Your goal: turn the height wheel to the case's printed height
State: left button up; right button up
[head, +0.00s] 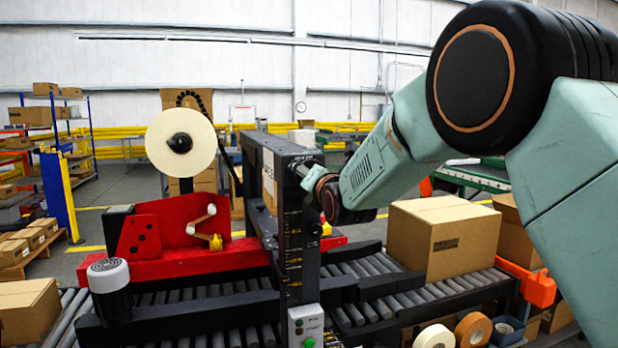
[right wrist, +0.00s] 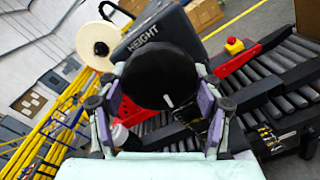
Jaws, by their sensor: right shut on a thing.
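The black round height wheel (right wrist: 158,72) fills the middle of the right wrist view, with a short white mark near its lower edge. It sits beside a dark machine head lettered HEIGHT (right wrist: 146,36). My right gripper (right wrist: 160,100) has its fingers on both sides of the wheel and is shut on it. In the head view my right gripper (head: 322,192) is at the top of the black column (head: 296,235), which bears a yellow scale too small to read. The cardboard case (head: 442,238) stands on the rollers to the right; its dark print is unreadable here. My left gripper is not in view.
A red tape unit (head: 165,240) with a large pale roll (head: 181,143) stands left of the column. A control box with a green button (head: 306,328) is at the column's foot. Another carton (head: 28,310) is at the lower left. Tape rolls (head: 473,330) lie at front right.

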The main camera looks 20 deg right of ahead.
jog(key=n, duration=0.2)
jog(key=shift+n, duration=0.3)
jog(key=shift+d+r+n+b, duration=0.1)
jog(key=shift+n+b, duration=0.7)
jog(key=shift+n, duration=0.6)
jog(key=shift+r+n, duration=0.15)
jog(key=shift+n, duration=0.15)
jog(key=o, duration=1.2)
jog(key=shift+f, duration=0.2)
